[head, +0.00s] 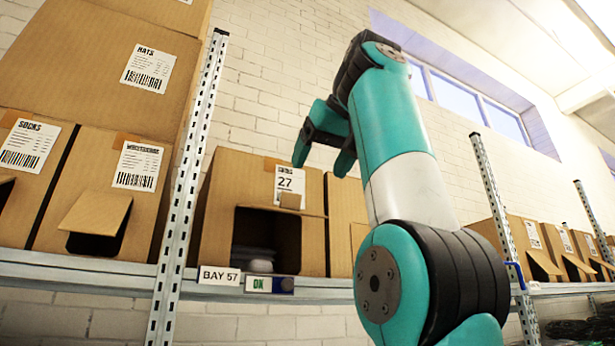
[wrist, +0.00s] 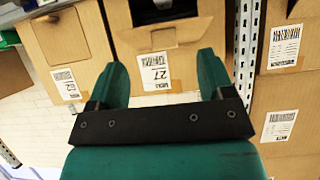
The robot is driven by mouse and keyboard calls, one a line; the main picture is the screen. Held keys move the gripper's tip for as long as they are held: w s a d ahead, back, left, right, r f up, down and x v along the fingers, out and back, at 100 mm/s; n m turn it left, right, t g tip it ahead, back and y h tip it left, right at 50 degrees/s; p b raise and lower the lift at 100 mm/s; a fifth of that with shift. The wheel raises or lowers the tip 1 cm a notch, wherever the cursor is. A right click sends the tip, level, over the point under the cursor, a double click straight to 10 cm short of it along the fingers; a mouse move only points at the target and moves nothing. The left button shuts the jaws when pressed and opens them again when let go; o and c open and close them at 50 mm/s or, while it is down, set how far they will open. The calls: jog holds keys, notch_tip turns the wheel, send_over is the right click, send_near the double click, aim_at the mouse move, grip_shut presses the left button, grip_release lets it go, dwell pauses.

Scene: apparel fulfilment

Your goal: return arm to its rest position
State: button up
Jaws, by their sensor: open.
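My gripper (head: 322,163) is raised in front of the shelf, its two teal fingers apart with nothing between them. In the wrist view, my gripper (wrist: 163,75) also shows open and empty, with the box labelled 27 beyond the fingers. My teal and white arm stands folded upward in the middle of the head view and hides part of the shelf. The box labelled 27 (head: 222,225) sits on the shelf with a dark front opening and some grey items inside. It also shows in the wrist view (wrist: 155,42), apart from the fingers.
A perforated metal upright (head: 187,195) stands left of box 27. The shelf edge (head: 80,275) carries a BAY 57 tag (head: 220,276) and an OK display (head: 268,285). Cardboard boxes (head: 100,70) are stacked at left; more boxes (head: 535,240) line the shelf at right.

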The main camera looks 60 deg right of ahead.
jog(key=shift+s+a, duration=0.45)
jog(key=shift+s, duration=0.3)
